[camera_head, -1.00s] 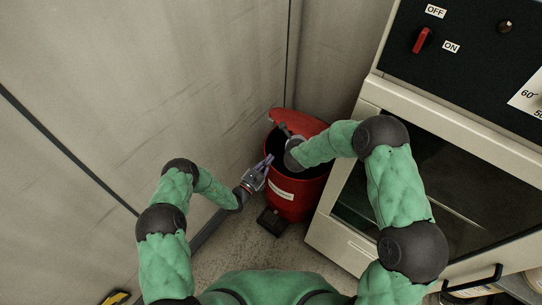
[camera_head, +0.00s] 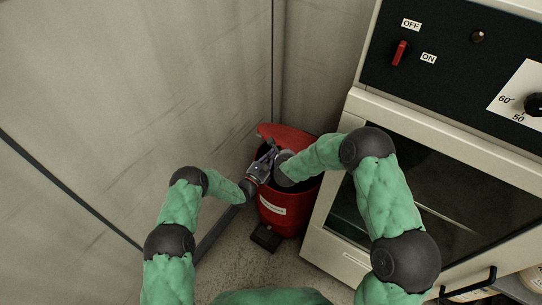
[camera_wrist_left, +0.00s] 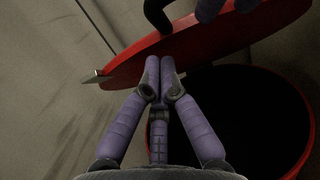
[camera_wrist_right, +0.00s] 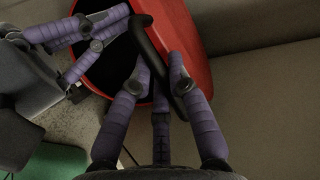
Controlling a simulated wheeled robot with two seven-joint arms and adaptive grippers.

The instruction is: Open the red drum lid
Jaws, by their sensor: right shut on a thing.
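The red drum (camera_head: 290,215) stands on the floor with a white label on its front. Its red lid (camera_head: 288,134) is tilted up at the back, and the dark opening shows in the left wrist view (camera_wrist_left: 240,115). In the right wrist view, my right gripper (camera_wrist_right: 160,72) is shut on the black curved lid handle (camera_wrist_right: 150,42). My left gripper (camera_wrist_left: 160,65) has its fingertips together at the lid's lower edge, above the drum mouth; whether it touches the lid is unclear. The head view partly hides both fingertips behind the hands.
A black pedal (camera_head: 266,237) juts from the drum's front foot. A pale oven-like cabinet (camera_head: 345,225) with a dark glass door stands close on the right. Grey wall panels (camera_head: 120,90) close off the left and back.

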